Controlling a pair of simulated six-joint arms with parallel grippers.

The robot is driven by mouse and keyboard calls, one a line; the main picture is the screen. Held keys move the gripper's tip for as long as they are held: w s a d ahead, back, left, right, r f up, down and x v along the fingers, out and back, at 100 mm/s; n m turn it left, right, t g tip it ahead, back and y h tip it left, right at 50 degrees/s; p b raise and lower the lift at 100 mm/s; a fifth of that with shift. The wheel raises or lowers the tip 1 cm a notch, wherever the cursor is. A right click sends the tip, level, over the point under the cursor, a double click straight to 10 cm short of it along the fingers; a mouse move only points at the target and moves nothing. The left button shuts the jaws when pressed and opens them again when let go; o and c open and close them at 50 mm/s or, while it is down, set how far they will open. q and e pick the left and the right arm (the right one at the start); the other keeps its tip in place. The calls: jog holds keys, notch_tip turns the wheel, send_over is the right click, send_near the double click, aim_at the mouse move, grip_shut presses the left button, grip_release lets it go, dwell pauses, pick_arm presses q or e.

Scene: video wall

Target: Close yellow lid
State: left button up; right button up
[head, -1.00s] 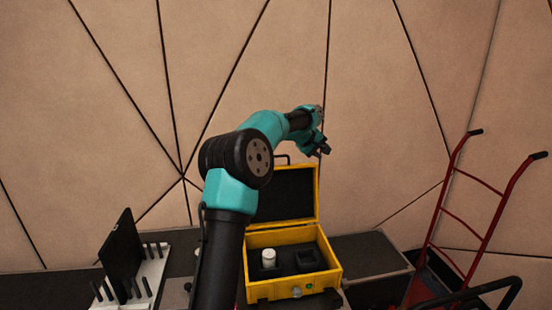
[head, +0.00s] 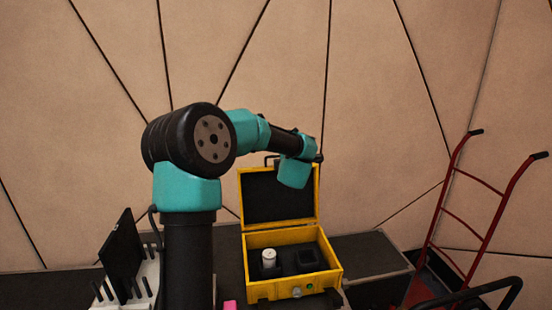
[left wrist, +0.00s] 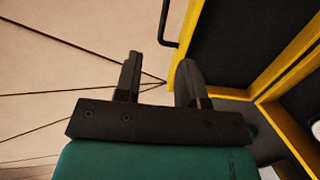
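The yellow lid (head: 319,195) stands open and upright at the back of the yellow case (head: 330,270). Its inside is black, and a black handle (left wrist: 165,25) shows at its edge in the left wrist view. My left gripper (left wrist: 159,64) is open, its two dark fingers apart with nothing held between them. The yellow lid edge (left wrist: 178,76) appears beside and partly behind the right-hand finger; I cannot tell whether they touch. In the head view my teal wrist overlaps the lid's upper right and hides the fingers. My right gripper is not in view.
A white cylinder (head: 269,258) and a black square piece (head: 307,257) sit in the case. A black panel (head: 122,250) and rack stand at the left. A red hand truck (head: 478,225) stands at the right. A pink object (head: 229,305) lies at the front.

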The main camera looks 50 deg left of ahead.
pick_arm(q)
jog(key=shift+s+f+n+g+y, duration=0.15)
jog(key=shift+s+n+g, duration=0.15)
jog(key=shift+s, duration=0.2)
jog(key=shift+s+f+n+g+y, duration=0.1)
jog(key=shift+s+n+g+y, duration=0.15)
jog(key=shift+s, duration=0.25)
jog(key=shift+a, duration=0.1)
jog(key=x, duration=1.7)
jog(key=shift+w+f, duration=0.2)
jog(key=shift+f, duration=0.1)
jog(key=shift+c, duration=0.2)
grip_shut()
